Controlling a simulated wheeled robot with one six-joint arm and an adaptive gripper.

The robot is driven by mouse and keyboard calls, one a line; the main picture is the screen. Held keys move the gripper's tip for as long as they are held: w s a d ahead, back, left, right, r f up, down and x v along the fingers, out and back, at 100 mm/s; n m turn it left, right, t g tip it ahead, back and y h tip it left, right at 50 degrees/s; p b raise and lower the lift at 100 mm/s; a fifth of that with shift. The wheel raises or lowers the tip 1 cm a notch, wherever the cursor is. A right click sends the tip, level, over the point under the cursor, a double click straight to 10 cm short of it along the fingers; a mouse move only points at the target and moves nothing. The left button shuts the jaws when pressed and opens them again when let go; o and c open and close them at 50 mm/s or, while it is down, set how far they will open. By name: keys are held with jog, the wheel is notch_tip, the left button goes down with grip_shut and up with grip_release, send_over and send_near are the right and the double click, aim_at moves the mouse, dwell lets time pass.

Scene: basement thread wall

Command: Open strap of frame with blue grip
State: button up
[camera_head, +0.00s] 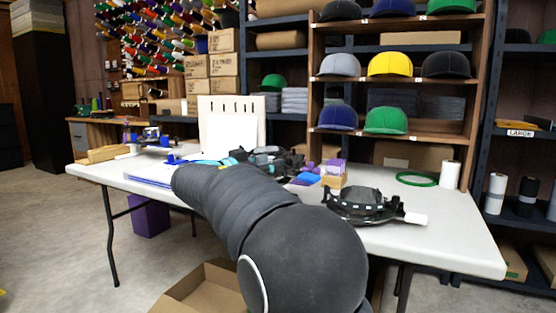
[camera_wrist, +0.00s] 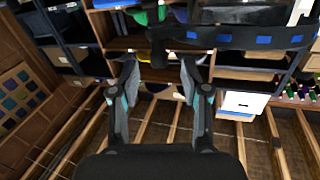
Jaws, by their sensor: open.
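In the wrist view, which is upside down, a dark curved band with blue patches (camera_wrist: 250,38) crosses the upper right. It looks like a cap frame's strap; its latch cannot be made out. My gripper (camera_wrist: 160,62) is open and empty, its left end of the band close to the fingertips in the picture; I cannot tell if they touch. In the head view my arm hides most of the table's middle, and dark parts (camera_head: 268,160) show beyond it. A black round cap frame (camera_head: 368,204) with a white tab lies on the table at right.
A device with blue parts (camera_head: 152,138) stands on the white table (camera_head: 455,235) at left. A white slotted board (camera_head: 230,130) stands behind. A green ring (camera_head: 416,179), a white roll (camera_head: 450,175) and purple blocks (camera_head: 307,178) are at right. Cap shelves (camera_head: 395,95) rise behind.

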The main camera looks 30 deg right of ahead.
jog(key=shift+x, duration=2.15)
grip_shut()
